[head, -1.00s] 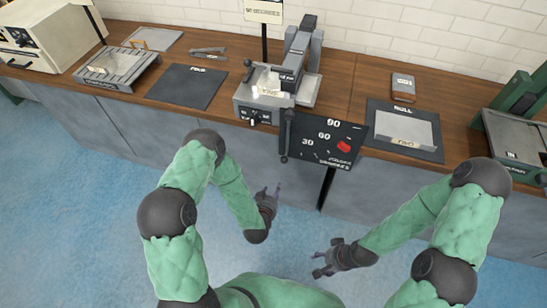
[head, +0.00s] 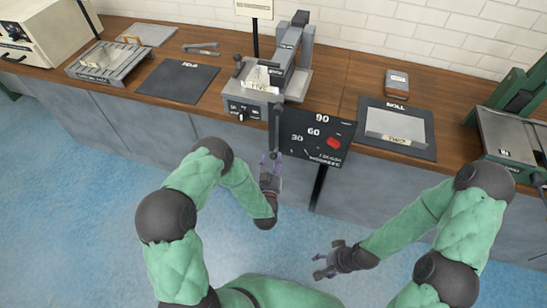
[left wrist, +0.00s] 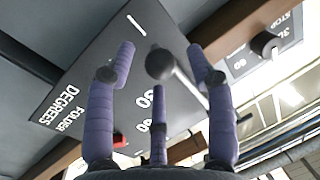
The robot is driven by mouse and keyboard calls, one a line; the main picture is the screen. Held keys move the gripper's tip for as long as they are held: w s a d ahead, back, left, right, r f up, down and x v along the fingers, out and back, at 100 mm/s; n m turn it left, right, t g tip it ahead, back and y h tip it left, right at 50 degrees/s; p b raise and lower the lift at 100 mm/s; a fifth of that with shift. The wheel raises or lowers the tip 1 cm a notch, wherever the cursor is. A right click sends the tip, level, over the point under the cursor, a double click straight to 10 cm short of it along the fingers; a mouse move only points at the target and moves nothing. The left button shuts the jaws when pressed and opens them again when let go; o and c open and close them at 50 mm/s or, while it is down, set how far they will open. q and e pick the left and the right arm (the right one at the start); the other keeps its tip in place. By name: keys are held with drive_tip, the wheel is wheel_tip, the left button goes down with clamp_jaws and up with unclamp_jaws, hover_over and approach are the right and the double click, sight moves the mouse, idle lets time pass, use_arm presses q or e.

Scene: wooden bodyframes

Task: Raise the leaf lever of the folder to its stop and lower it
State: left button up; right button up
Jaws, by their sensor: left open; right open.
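The folder (head: 246,103) is a grey machine at the bench's front edge. A black degree plate (head: 325,134) marked 30, 60 and 90 is at its right. The leaf lever (head: 277,132) hangs down beside the plate's left edge. In the left wrist view its ball knob (left wrist: 160,64) shows between my open purple fingers, with the rod (left wrist: 188,88) running down to the right. My left gripper (head: 271,160) is open just below the lever's lower end; contact cannot be told. My right gripper (head: 327,262) is open and empty, low over the floor.
A red piece (head: 334,142) is on the degree plate. A black mat (head: 178,82) lies left of the folder. A dark mat with a light sheet (head: 396,127) lies to the right. A green-framed machine (head: 508,130) stands far right. The floor before the bench is clear.

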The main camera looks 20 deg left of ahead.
use_arm(q)
drive_tip(key=shift+w+a+b, duration=0.2)
drive_tip(key=shift+w+b, duration=0.1)
drive_tip(key=shift+w, duration=1.1)
clamp_jaws()
